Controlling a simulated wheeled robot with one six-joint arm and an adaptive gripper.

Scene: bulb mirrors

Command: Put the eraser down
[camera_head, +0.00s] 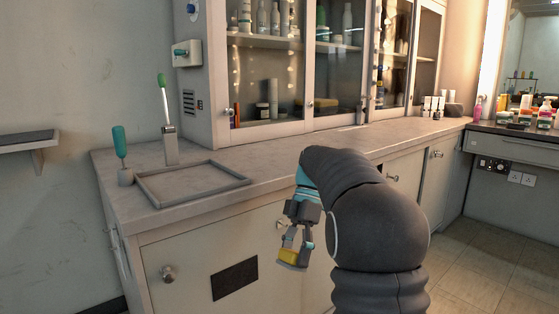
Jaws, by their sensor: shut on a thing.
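My gripper (290,246) hangs in front of the counter's cabinet front, below the level of the worktop. It points down and is shut on a small yellow block (288,257), which I take to be the eraser. A dark part shows at the block's lower edge. The gripper's far side is hidden, and the block is partly covered by the fingers. The grey counter (281,174) lies above and behind the gripper.
Glass cabinets (336,72) rise behind. The counter's middle is clear. Bottles (545,108) stand far right.

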